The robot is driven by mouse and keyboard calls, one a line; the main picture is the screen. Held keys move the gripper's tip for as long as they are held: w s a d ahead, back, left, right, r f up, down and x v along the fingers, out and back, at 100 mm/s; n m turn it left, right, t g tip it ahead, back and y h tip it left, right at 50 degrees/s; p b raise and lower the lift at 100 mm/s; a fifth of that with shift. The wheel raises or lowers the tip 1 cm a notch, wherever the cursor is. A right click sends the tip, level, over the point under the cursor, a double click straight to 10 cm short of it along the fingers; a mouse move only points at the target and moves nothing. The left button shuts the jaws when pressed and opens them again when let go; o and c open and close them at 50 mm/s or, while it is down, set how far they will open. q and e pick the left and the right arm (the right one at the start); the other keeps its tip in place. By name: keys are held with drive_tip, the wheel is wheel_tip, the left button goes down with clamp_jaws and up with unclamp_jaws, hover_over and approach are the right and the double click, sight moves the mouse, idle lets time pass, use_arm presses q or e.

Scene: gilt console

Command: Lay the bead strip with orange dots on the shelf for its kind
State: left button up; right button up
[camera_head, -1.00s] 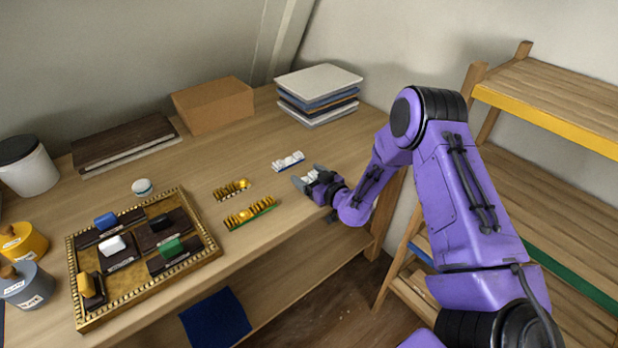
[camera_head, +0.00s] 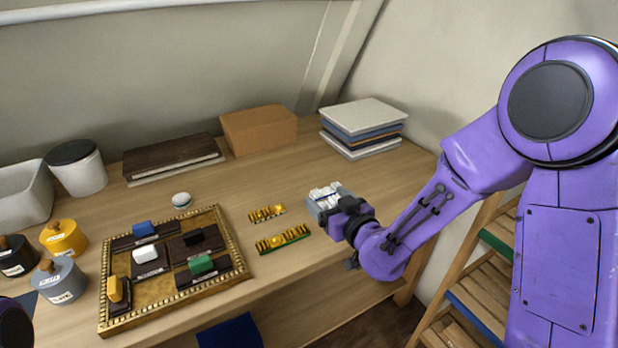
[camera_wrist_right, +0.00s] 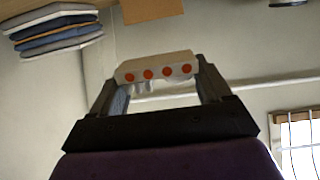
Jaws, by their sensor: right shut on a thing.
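A white bead strip with a row of orange-red dots (camera_wrist_right: 157,69) is between the fingers of my right gripper (camera_wrist_right: 160,82) in the wrist view, spanning both fingertips. In the head view my right gripper (camera_head: 328,204) is shut on it over the right part of the table. White beads (camera_head: 324,189) show at the fingers there; whether some belong to another white strip behind I cannot tell. A wooden rack stands at the right, with a green-edged shelf (camera_head: 497,244) and a blue-edged shelf (camera_head: 467,313). My left gripper is not in view.
Two gold bead strips, one plain-looking (camera_head: 266,213) and one green-edged (camera_head: 283,239), lie left of the gripper. A gilt tray (camera_head: 240,262) with coloured blocks is further left. A stack of slabs (camera_head: 362,117) and a cardboard box (camera_head: 259,130) stand behind.

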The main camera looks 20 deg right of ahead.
drive_tip(key=shift+r+h, duration=0.35)
drive_tip(key=shift+h, duration=0.05)
drive_tip(key=s+a+f, duration=0.4)
drive_tip(key=a+f, duration=0.3)
drive_tip(key=f, duration=0.2)
drive_tip(key=shift+s+m, duration=0.3)
drive_tip(key=shift+s, duration=0.05)
idle(0.3)
